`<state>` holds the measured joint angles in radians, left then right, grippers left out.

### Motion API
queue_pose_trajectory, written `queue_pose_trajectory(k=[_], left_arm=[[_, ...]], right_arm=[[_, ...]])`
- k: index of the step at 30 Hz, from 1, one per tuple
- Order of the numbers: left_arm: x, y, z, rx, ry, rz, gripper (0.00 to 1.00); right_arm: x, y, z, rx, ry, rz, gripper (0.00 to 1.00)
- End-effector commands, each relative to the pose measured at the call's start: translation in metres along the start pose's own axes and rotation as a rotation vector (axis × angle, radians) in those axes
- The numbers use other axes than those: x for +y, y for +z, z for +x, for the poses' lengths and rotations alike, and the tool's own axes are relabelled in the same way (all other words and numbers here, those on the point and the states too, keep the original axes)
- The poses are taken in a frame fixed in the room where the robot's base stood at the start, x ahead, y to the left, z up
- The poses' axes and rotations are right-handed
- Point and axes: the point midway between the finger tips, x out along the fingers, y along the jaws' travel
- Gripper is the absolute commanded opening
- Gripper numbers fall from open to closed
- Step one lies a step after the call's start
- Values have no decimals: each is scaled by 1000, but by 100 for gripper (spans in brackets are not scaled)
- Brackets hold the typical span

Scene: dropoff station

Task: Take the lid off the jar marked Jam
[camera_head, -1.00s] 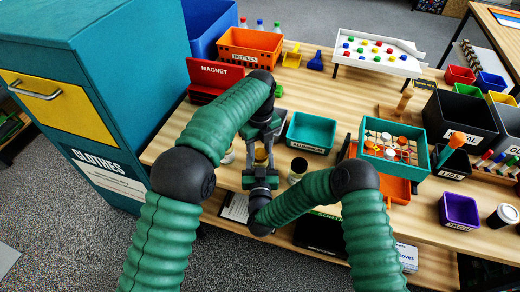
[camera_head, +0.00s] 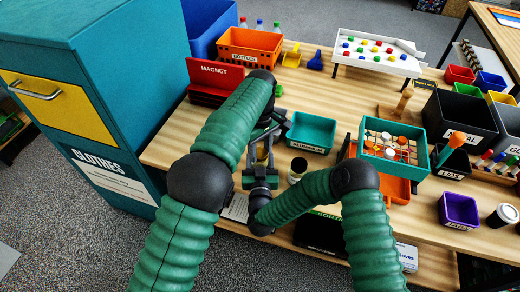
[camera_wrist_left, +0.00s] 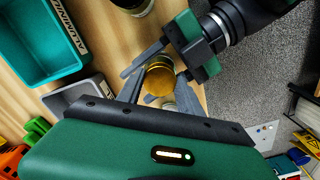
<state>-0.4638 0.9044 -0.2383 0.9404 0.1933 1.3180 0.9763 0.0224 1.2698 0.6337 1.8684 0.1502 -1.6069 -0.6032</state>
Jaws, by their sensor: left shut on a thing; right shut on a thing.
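A gold-lidded jar (camera_wrist_left: 160,78) shows in the left wrist view; its label does not show. In the head view it is mostly hidden by my arms, with a little gold (camera_head: 262,155) between the grippers. My left gripper (camera_head: 262,150) reaches down from above, with its grey fingers closed on either side of the gold lid. My right gripper (camera_head: 261,169) comes in low from the front and is shut around the jar, with its fingers on both sides just by the lid. I cannot tell if lid and jar have separated.
A dark-topped jar (camera_head: 298,168) stands close to the right of the grippers. Behind it is a teal aluminium tray (camera_head: 312,132). A red magnet board (camera_head: 214,75) stands behind to the left. An orange tray (camera_head: 396,190) and teal grid box (camera_head: 366,150) are to the right.

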Motion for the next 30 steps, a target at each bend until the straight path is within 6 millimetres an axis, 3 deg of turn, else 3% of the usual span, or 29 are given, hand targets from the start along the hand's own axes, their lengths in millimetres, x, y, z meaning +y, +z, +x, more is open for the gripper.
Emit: queue_pose_trajectory(k=[6, 11, 30], left_arm=[[2, -3, -2, 6, 10, -658, 0], [2, -3, -2, 5, 12, -927, 0], [1, -1, -3, 4, 11, -936, 0]], right_arm=[[-3, 1, -2, -3, -7, 0, 0], [-3, 1, -2, -4, -7, 1, 0], [-1, 2, -2, -4, -3, 0, 0]])
